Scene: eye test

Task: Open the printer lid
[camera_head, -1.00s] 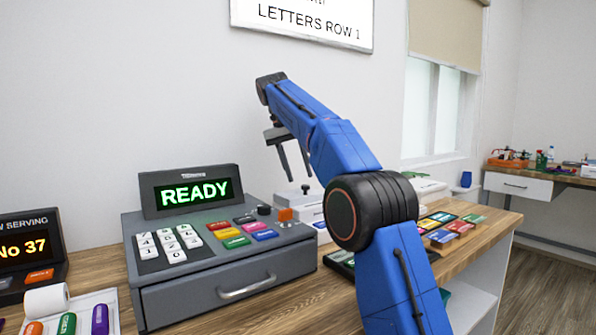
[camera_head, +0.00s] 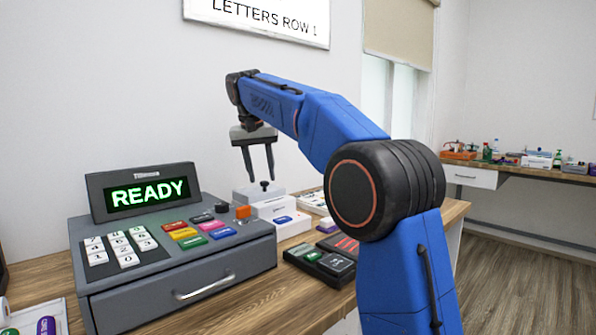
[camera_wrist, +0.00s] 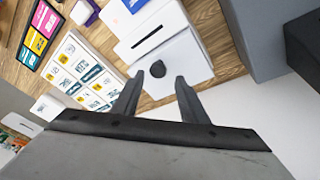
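The printer (camera_head: 287,227) is a small white box on the counter, right of the cash register. Its pale raised lid (camera_head: 249,196) carries a black knob (camera_head: 265,185) and appears shut. In the wrist view the lid (camera_wrist: 185,58) shows from above, with the knob (camera_wrist: 158,69) on it and a dark slot in the white part beside it. My gripper (camera_head: 261,177) is open and empty, pointing down just above the knob. In the wrist view its fingertips (camera_wrist: 159,77) lie on either side of the knob; whether they touch it I cannot tell.
A grey cash register (camera_head: 180,255) reading READY stands close at left. A white labelled panel (camera_wrist: 80,72) and a dark tray of coloured pieces (camera_wrist: 38,32) lie on the printer's other side. The wall (camera_head: 80,80) is behind. A side table (camera_head: 520,172) stands far right.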

